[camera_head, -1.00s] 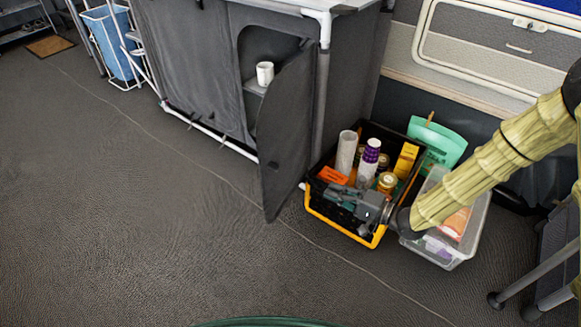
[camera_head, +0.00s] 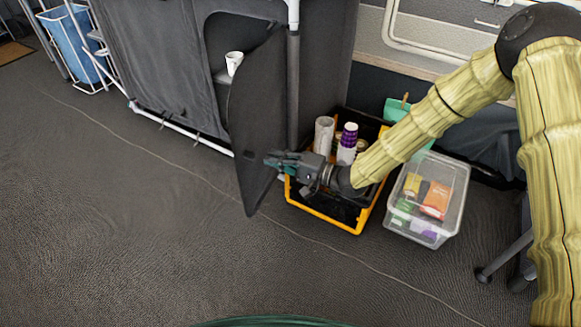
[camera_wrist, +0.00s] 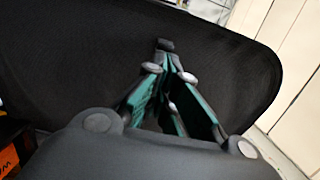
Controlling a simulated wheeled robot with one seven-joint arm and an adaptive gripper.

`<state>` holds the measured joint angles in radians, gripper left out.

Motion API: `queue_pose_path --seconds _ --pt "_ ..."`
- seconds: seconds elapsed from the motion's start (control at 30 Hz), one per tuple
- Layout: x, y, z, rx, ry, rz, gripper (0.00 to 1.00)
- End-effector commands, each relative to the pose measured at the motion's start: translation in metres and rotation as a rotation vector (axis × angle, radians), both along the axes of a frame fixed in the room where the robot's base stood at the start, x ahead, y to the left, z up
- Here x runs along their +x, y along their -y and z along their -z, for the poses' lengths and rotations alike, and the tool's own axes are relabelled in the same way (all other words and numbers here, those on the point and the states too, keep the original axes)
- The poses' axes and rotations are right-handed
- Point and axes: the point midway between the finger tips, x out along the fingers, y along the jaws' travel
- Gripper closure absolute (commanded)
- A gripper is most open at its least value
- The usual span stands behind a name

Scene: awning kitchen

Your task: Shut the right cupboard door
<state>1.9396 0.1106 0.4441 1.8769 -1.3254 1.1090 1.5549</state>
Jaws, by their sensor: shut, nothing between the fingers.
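The right cupboard door (camera_head: 256,120) is a dark grey panel that stands open, swung out from the grey cupboard. Its opening shows a white mug (camera_head: 234,62) on a shelf inside. My gripper (camera_head: 270,160) is shut and empty, at the outer right face of the door near its lower half. In the wrist view the door (camera_wrist: 230,70) fills most of the picture, and the closed fingertips (camera_wrist: 165,45) point at it. They look very close to the door; I cannot tell whether they touch.
A black and orange crate (camera_head: 325,217) with bottles and tubes stands under my arm, beside the cupboard. A clear plastic box (camera_head: 425,232) stands to its right. A blue bin (camera_head: 70,45) is at the far left. The floor in front is free.

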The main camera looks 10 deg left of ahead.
Motion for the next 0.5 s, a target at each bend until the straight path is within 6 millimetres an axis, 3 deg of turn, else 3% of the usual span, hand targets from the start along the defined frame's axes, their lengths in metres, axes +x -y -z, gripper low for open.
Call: queue_pose_path --seconds 0.2,0.5 --pt "0.005 -0.021 0.002 0.000 0.002 0.000 1.00" --pt "0.006 -0.027 0.000 -0.001 0.000 0.000 1.00"
